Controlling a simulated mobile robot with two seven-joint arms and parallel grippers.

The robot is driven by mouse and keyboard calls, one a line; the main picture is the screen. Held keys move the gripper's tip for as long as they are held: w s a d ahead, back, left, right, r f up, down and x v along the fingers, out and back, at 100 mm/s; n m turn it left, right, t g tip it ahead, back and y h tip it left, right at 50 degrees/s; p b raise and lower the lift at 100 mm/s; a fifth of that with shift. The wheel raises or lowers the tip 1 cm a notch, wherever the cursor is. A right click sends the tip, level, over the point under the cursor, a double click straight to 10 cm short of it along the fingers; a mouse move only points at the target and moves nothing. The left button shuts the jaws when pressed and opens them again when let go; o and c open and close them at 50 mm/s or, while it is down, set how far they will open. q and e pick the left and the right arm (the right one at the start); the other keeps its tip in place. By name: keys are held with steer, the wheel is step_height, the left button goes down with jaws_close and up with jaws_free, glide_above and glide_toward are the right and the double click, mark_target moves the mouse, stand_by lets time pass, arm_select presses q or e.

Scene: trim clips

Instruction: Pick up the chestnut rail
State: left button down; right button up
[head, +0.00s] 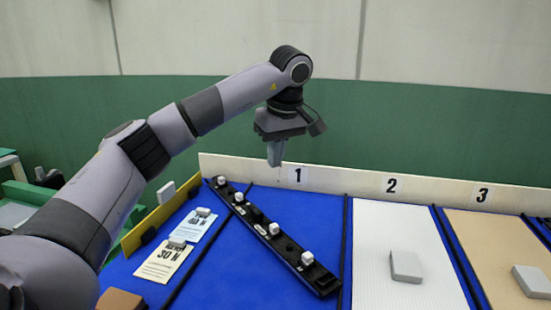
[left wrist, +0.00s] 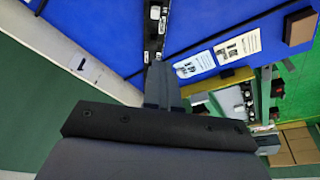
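A long dark, nearly black rail (head: 259,226) lies diagonally on the blue table in the head view, with several white blocks along its top. No rail looks clearly chestnut; the colour reads as black here. The rail also shows in the left wrist view (left wrist: 154,30), running from the top edge down to my fingertips. My left gripper (head: 275,163) hangs pointing down, above the far side of the table and to the right of the rail's far end. Its fingers look together and empty in the left wrist view (left wrist: 160,75). My right gripper is in neither view.
A low cream back wall (head: 340,180) carries numbers 1, 2 and 3. White (head: 400,240) and tan (head: 490,240) panels lie right, with grey blocks. Two printed cards (head: 163,261) and a brown block (head: 120,299) lie left. A yellow strip (head: 160,215) edges the left side.

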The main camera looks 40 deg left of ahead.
arm_select(q)
steer(key=shift+c, duration=1.9)
jaws_free()
